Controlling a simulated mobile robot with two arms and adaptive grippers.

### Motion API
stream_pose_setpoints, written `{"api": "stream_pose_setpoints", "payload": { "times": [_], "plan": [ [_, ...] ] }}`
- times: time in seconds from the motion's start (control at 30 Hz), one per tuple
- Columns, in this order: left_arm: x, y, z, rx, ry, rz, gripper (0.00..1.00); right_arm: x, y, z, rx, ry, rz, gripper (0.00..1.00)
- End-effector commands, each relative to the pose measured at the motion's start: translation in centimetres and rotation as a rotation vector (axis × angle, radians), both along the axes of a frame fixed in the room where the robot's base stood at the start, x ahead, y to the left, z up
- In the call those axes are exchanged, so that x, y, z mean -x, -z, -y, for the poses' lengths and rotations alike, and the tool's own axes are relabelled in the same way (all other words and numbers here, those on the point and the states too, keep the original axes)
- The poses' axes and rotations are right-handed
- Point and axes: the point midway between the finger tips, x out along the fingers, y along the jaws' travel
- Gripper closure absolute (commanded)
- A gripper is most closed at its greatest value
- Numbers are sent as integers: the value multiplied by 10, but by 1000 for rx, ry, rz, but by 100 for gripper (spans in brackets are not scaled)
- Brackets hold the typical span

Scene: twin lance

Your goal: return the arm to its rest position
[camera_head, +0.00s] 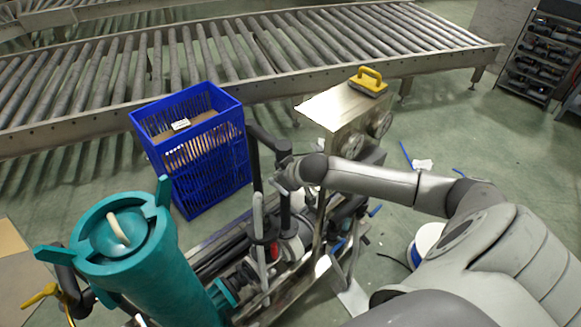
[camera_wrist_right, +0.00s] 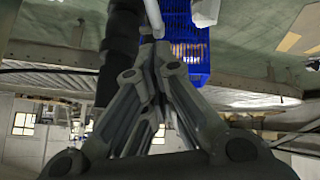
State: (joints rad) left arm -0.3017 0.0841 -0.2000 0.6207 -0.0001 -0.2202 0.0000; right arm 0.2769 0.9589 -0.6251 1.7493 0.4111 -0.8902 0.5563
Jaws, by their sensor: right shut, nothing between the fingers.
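My right arm (camera_head: 390,183) comes in from the right in the head view and stretches left over the machinery. My right gripper (camera_head: 284,178) is at its end, among dark pipes and rods, and partly blends with them. In the right wrist view the fingers (camera_wrist_right: 156,52) of this gripper come together, shut with nothing between them. A dark pipe passes close beside them there. Whether the gripper touches any pipe cannot be told. My left arm and gripper are not in view.
A teal cylinder (camera_head: 140,260) stands at front left. A blue crate (camera_head: 212,168) stands behind the gripper and shows in the wrist view (camera_wrist_right: 189,42). A metal box (camera_head: 335,108) carries a yellow-handled tool (camera_head: 369,82). A roller conveyor (camera_head: 230,55) crosses the back. Green floor is open at right.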

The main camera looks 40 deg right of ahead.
Motion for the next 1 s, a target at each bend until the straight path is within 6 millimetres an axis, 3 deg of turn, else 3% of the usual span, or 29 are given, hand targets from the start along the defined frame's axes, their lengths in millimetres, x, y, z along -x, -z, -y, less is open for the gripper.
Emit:
{"api": "stream_pose_setpoints", "payload": {
  "times": [0.33, 0.73, 0.87, 0.97, 1.0],
  "plan": [
    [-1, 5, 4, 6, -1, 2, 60, 35, -35, -4, 1, -2, 0, 100],
    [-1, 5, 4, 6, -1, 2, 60, 44, -44, -6, 0, 0, 0, 100],
    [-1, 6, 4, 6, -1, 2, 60, 41, -30, -2, -7, 10, -5, 100],
    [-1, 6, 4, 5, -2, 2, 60, 37, 1, 5, -17, 26, -13, 100],
    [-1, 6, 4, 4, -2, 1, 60, 37, 19, 9, -21, 36, -20, 100]
  ]
}}
